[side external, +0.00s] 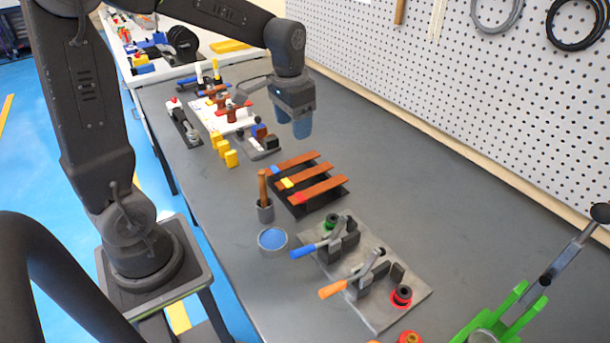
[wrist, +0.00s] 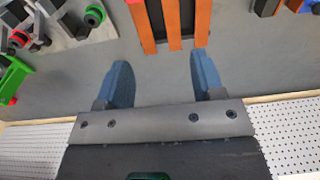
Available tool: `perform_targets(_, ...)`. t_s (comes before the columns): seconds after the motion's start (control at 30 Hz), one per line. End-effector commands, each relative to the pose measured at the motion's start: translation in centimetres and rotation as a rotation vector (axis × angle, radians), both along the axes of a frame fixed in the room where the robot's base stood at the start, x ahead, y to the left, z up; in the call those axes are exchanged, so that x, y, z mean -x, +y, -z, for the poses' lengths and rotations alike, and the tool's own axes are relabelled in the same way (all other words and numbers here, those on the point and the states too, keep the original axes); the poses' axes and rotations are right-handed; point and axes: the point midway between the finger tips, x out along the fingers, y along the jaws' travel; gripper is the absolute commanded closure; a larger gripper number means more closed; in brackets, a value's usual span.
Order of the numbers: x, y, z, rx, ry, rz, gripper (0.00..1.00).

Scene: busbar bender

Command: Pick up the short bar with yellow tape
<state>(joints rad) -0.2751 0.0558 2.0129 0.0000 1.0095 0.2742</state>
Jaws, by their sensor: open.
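Three flat copper bars lie side by side on a black rack (side external: 332,202) in the side external view. The middle bar (side external: 307,175) has yellow tape near its left end; the others carry blue and red tape. My gripper (side external: 302,128) is above the table beyond the rack, pointing down, apart from the bars. In the wrist view its two blue fingers are spread with nothing between them (wrist: 164,78). Copper bars (wrist: 142,22) show at the top of that view, ahead of the fingertips. No tape shows there, so I cannot tell which is the yellow-taped bar.
A grey plate (side external: 383,318) with toggle clamps stands in front of the rack. A blue-filled cup (side external: 272,239) and a holder with a wooden handle (side external: 265,210) are left of it. Yellow blocks (side external: 231,158) and a white fixture stand behind. The table right of the rack is clear.

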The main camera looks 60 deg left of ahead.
Motion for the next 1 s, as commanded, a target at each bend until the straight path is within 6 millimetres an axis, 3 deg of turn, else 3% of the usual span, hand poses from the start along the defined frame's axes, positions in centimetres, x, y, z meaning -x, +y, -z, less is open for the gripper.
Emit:
perform_targets(0.2,-1.6,2.0,2.3,0.017,0.06,0.0,0.38)
perform_targets(0.37,-1.6,2.0,4.3,0.019,0.067,0.002,0.38)
perform_targets(0.6,-1.6,2.0,8.9,0.019,0.067,0.001,0.38)
perform_targets(1.0,-1.8,2.1,12.7,0.019,0.065,0.001,0.38)
